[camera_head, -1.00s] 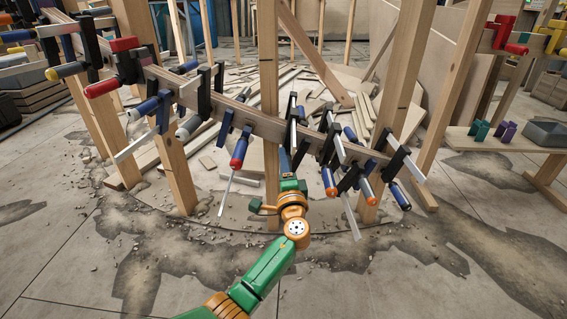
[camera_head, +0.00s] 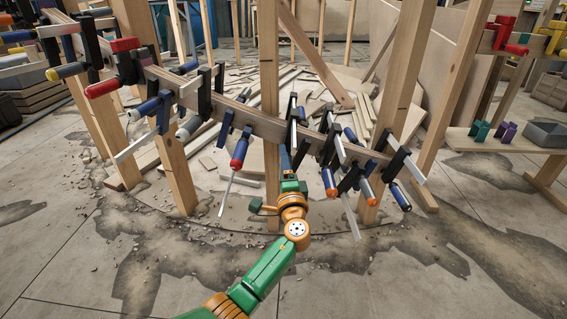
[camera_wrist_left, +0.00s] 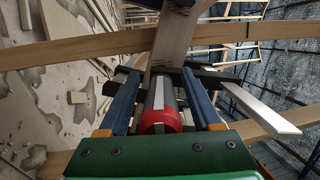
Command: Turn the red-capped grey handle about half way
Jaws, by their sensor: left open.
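The red-capped grey handle (camera_wrist_left: 161,115) shows in the left wrist view. Its round red cap faces the camera and a pale stripe runs along its dark grey grip. My left gripper (camera_wrist_left: 160,78) is open, with one blue finger on each side of the handle. The handle lies between the fingers, and I see small gaps beside it. In the head view my left gripper (camera_head: 286,163) is at the curved wooden stringer, just right of a thin upright post. The handle cannot be made out there, behind the gripper. My right gripper is in neither view.
The curved stringer (camera_head: 258,124) carries several bar clamps. A blue clamp handle with a red end (camera_head: 239,153) hangs left of my gripper, and an orange-ended one (camera_head: 329,182) hangs to its right. A wooden post (camera_head: 268,100) stands close by. Rubble covers the floor.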

